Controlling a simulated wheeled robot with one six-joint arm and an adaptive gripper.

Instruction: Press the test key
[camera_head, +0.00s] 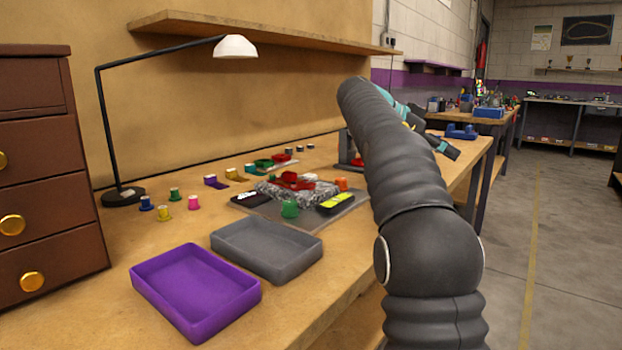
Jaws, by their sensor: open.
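A dark device with a yellow-green face (335,204) lies on the grey mat at the middle of the workbench. A black box with a white label (250,199) lies at the mat's left. I cannot make out a test key on either; the details are too small. My gripper (446,150) shows only in part behind my arm, with teal and dark parts, beyond the bench's right edge and well apart from both devices. It is open, and I see nothing in it.
A purple tray (196,318) and a grey tray (266,274) stand empty at the bench's front. A black lamp (122,196) and brown drawers (50,240) stand left. Floor right is clear.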

